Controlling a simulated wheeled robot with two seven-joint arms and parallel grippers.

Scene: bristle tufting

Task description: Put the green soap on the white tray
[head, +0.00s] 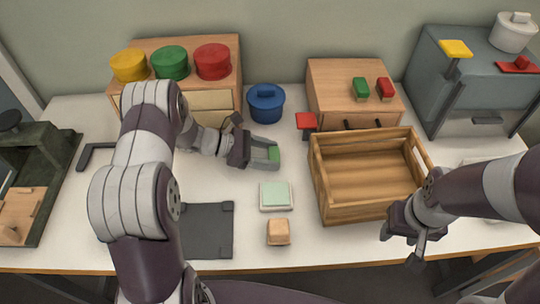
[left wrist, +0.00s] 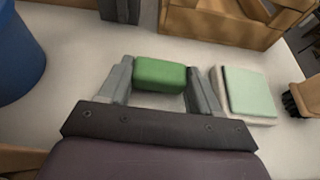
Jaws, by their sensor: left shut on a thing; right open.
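The green soap (left wrist: 160,74) is a small rounded green block. It sits between the two fingers of my left gripper (left wrist: 162,88), which is shut on it. In the head view the soap (head: 273,154) shows at the tips of my left gripper (head: 268,154), over the middle of the table. A small white tray (head: 262,207) with a pale green top lies just in front of it; it also shows right of the fingers in the left wrist view (left wrist: 256,121). My right gripper (head: 402,246) is open and empty near the table's front right edge.
A wooden crate (head: 325,199) stands right of the tray. A small wooden brush block (head: 278,232) lies in front of the tray, and a dark grey mat (head: 207,232) lies to its left. A blue pot (head: 266,104) stands behind my left gripper.

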